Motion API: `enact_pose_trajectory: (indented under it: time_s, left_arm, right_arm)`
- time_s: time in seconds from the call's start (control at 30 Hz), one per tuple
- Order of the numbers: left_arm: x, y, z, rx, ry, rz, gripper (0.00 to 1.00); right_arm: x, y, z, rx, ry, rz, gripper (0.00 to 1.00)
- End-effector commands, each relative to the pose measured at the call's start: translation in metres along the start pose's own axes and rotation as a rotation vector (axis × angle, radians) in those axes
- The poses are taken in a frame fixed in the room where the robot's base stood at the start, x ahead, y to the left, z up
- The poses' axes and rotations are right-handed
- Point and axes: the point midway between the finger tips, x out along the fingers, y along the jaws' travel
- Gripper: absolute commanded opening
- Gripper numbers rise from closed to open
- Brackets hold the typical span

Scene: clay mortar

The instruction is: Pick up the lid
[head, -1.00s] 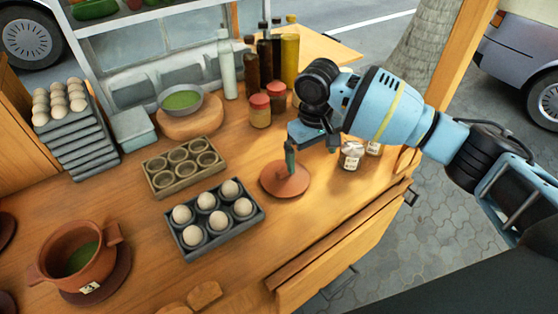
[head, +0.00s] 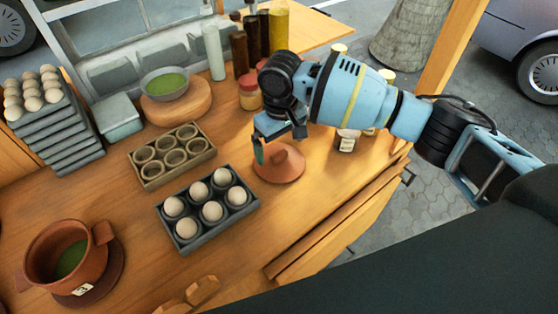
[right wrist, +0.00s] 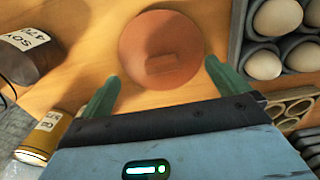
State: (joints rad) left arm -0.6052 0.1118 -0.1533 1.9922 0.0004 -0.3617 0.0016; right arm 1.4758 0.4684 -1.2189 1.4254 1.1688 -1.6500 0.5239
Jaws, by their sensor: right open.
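The lid (head: 279,164) is a round terracotta disc with a raised grip. It lies on the wooden counter, to the right of the egg tray. In the right wrist view the lid (right wrist: 161,35) is at the top centre, with its bar-shaped grip in the middle. My right gripper (head: 277,150) hangs just above the lid. Its two green fingers are open, and in the wrist view the gripper (right wrist: 160,82) has nothing between the fingertips, which point toward the lid. A clay pot (head: 70,258) with green contents stands at the lower left. My left gripper is not seen.
A dark tray of eggs (head: 207,232) lies left of the lid, with a tray of empty cups (head: 150,184) behind it. Jars (head: 250,92) and bottles (head: 214,50) stand farther back. A labelled shaker (head: 347,140) is right of the lid. Wood is clear in front of it.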

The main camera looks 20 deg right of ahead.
Motion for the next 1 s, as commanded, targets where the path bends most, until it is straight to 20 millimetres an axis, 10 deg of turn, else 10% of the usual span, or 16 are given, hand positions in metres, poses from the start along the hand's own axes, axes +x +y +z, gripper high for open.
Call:
enact_pose_trajectory:
  time_s: [0.57, 1.0]
  left_arm:
    - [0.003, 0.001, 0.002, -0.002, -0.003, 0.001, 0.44]
    - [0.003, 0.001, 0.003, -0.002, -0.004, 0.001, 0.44]
  right_arm:
    - [0.04, -0.002, -0.002, 0.0, -0.001, 0.0, 1.0]
    - [0.041, -0.001, -0.002, 0.0, -0.003, 0.001, 0.42]
